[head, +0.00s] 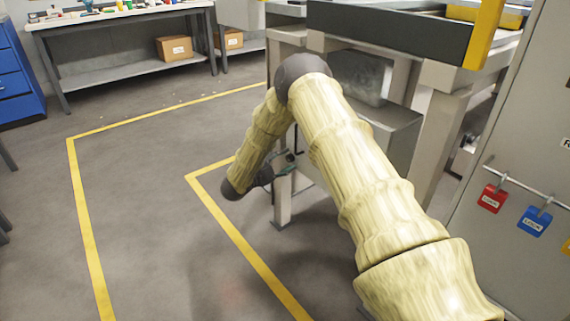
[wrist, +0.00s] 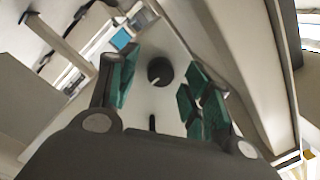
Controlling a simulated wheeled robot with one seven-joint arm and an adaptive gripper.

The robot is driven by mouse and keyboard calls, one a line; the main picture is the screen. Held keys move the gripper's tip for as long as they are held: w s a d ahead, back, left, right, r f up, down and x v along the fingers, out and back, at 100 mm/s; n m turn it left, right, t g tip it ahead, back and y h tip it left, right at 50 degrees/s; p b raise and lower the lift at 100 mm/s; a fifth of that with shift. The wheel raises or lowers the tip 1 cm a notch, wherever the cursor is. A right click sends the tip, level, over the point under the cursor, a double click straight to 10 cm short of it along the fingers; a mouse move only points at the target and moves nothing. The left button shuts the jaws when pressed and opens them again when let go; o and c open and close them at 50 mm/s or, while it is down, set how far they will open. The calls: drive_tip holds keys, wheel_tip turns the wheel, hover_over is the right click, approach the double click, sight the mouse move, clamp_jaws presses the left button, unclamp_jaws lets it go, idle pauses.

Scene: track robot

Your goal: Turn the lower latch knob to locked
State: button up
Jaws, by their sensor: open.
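In the wrist view, a round dark latch knob (wrist: 160,70) with a short pale pointer mark is on a light grey panel (wrist: 150,45). The pointer runs toward the knob's lower left in the picture. My gripper (wrist: 158,78) is open, with its teal fingers to the left and right of the knob and visible gaps on both sides. A narrow black bar or slot (wrist: 152,123) shows below the knob, partly cut off by my gripper's body. In the head view, my gripper (head: 284,164) is by the grey frame leg, and the knob cannot be made out.
A grey frame leg (head: 283,203) and a bench top (head: 390,35) stand close around my arm. A cabinet (head: 520,130) at right carries a rail with red (head: 492,198) and blue (head: 535,221) padlocks. Floor inside the yellow lines at left is clear.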

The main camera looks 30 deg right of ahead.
drive_tip(key=shift+d, duration=0.3)
drive_tip(key=shift+c, duration=0.5)
drive_tip(key=c, duration=0.9)
drive_tip(key=shift+c, duration=0.2)
